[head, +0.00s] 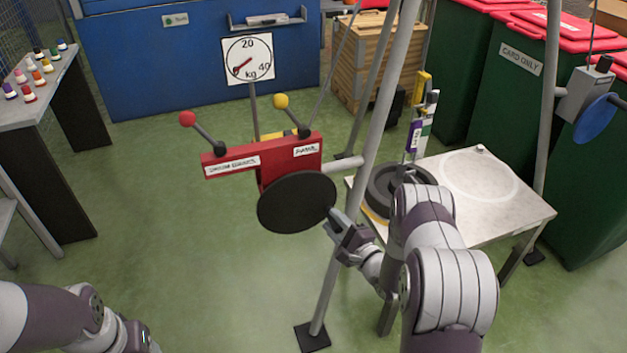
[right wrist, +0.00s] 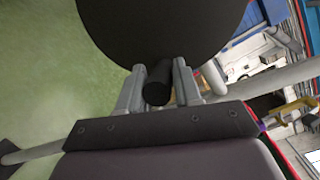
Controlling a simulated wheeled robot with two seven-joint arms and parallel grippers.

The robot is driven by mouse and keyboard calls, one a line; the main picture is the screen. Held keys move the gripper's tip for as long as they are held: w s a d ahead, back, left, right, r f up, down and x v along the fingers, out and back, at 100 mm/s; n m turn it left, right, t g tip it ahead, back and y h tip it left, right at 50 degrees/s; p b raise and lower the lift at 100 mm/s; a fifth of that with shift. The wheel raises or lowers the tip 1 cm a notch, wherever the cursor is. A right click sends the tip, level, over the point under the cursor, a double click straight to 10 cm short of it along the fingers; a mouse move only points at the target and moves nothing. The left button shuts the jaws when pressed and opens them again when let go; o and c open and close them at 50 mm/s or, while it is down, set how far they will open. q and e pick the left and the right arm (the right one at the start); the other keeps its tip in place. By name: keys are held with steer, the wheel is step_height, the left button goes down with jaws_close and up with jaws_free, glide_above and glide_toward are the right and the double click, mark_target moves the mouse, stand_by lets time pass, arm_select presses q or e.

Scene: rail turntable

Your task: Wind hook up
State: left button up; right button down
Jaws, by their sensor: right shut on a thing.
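The red winch box (head: 262,162) hangs on the near leg of the frame, with a black crank disc (head: 296,202) on its front. The disc fills the top of the right wrist view (right wrist: 165,30). My right gripper (head: 334,216) is at the disc's right edge, shut on the short black crank handle (right wrist: 158,84), which sits between both fingers. A red-knobbed lever (head: 188,119) and a yellow-knobbed lever (head: 282,101) stand on the box. I cannot make out the hook. My left arm shows at the lower left; its fingers are out of view.
A dial marked in kg (head: 248,59) has its red needle at lower left. Frame legs (head: 345,215) stand close to my right arm. A blue wheel (head: 596,118) hangs far right.

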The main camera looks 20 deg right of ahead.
steer(key=f+m, duration=0.1)
steer(key=a+f+m+b, duration=0.1)
steer(key=shift+s+a+f+m+b, duration=0.2)
steer(key=shift+f+m+b, duration=0.1)
steer(key=shift+f, duration=0.05)
steer(key=shift+a+f+m+t, duration=0.1)
steer(key=shift+a+m+t, duration=0.2)
steer(key=shift+m, duration=0.3)
steer(key=shift+f, duration=0.1)
steer(key=shift+a+f+m+t+b, duration=0.3)
steer(key=shift+a+f+m+b, duration=0.1)
steer(key=shift+m+b, duration=0.25)
steer(key=shift+a+f+m, duration=0.35)
steer(key=shift+a+m, duration=0.3)
steer(key=shift+m, duration=0.6)
